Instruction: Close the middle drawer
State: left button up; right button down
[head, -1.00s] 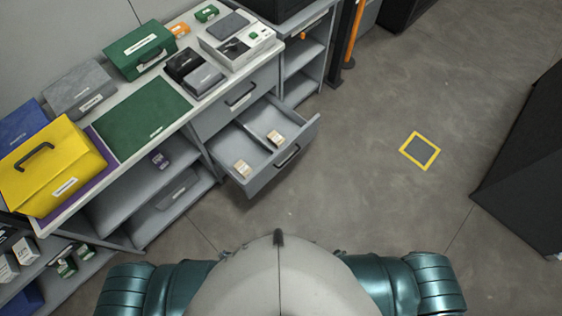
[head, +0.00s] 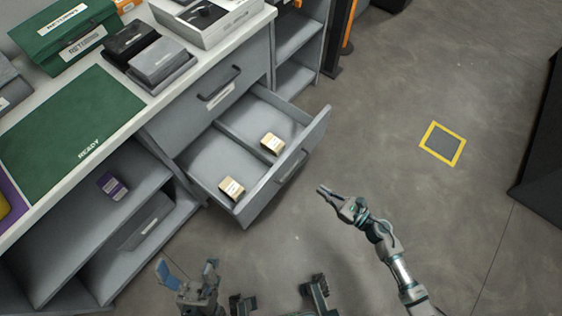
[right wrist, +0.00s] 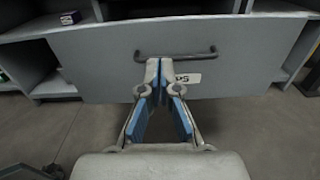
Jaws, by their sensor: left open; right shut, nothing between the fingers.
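A grey drawer (head: 258,207) is pulled out of the cabinet, below a shut drawer (head: 222,90). Its tray is split in two by a divider, with a small tan box (head: 231,188) in the near part and another (head: 272,142) in the far part. My right gripper (head: 322,189) is shut and empty, to the right of the drawer front. In the right wrist view its fingertips (right wrist: 160,62) overlap a dark bar handle (right wrist: 198,53) on the drawer front (right wrist: 90,65); contact cannot be told. My left gripper (head: 189,268) is open and empty, lower left in the head view.
A countertop (head: 120,125) with a green mat (head: 70,125), a green case (head: 65,40) and dark boxes (head: 150,55) runs along the left. Open shelves (head: 85,210) lie below it. The floor to the right is clear around a yellow square (head: 442,144).

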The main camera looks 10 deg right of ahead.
aim_at(284, 163)
jog(key=b+x, duration=0.1)
jog(key=x, duration=1.3)
jog(key=shift+a+r, duration=0.1)
jog(key=shift+r, duration=0.05)
